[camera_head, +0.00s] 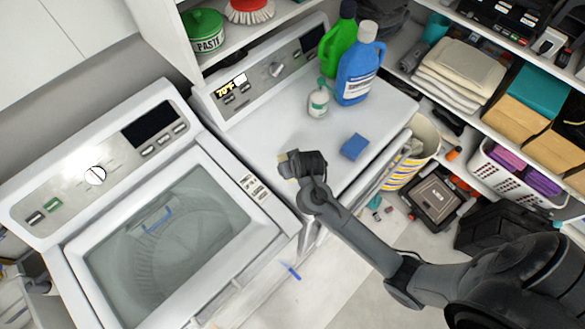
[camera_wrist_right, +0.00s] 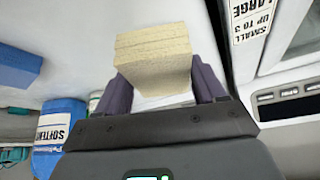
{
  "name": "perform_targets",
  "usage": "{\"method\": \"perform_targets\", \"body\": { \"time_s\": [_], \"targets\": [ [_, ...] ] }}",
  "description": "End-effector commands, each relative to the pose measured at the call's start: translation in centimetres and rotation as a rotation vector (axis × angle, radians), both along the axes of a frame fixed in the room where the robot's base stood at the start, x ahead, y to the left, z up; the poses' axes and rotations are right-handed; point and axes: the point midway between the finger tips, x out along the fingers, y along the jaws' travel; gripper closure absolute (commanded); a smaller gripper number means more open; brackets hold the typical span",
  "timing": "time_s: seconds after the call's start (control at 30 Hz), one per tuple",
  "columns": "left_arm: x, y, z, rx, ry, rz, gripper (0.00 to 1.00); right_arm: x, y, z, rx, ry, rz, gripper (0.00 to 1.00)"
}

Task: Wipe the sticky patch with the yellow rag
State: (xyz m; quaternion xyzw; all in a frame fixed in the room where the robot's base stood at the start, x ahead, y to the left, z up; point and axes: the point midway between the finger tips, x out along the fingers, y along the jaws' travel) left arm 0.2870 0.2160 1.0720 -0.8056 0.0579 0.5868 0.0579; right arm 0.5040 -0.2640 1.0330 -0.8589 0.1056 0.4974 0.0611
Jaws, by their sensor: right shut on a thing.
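My right gripper (camera_head: 297,164) is shut on a pale yellow, layered block, which I take to be the folded yellow rag (camera_head: 287,165). It is over the front left part of the right-hand machine's white top (camera_head: 262,140). In the right wrist view the rag (camera_wrist_right: 152,58) sits between the two dark fingers (camera_wrist_right: 165,92) and sticks out beyond them. I cannot tell whether the rag touches the surface. I cannot make out the sticky patch in either view; the gripper and rag hide part of the top. My left gripper is not in view.
A blue block (camera_head: 354,146) lies right of my gripper. A small white bottle (camera_head: 318,102), a green bottle (camera_head: 338,45) and a blue bottle (camera_head: 357,68) stand behind. The left washer (camera_head: 160,215) has a glass lid. Shelves (camera_head: 478,125) stand at right.

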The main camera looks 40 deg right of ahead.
Motion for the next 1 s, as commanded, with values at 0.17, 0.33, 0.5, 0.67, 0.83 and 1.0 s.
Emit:
{"method": "perform_targets", "body": {
  "time_s": [0.17,0.33,0.5,0.67,0.83,1.0],
  "targets": [
    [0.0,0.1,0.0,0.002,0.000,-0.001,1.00,0.2,0.1,1.7,-0.003,-0.003,0.006,0.59],
    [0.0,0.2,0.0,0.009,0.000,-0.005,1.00,0.1,0.2,2.8,-0.001,-0.002,0.005,0.59],
    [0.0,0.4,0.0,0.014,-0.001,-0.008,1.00,0.1,0.3,2.9,0.001,0.000,0.005,0.59],
    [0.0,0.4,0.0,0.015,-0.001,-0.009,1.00,0.1,0.2,2.9,0.001,0.000,0.005,0.59],
    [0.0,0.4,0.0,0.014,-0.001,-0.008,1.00,0.1,0.2,2.9,0.001,0.000,0.005,0.59],
    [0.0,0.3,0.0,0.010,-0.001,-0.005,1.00,-0.3,1.0,3.5,0.003,-0.003,0.039,0.59]
  ]
}}
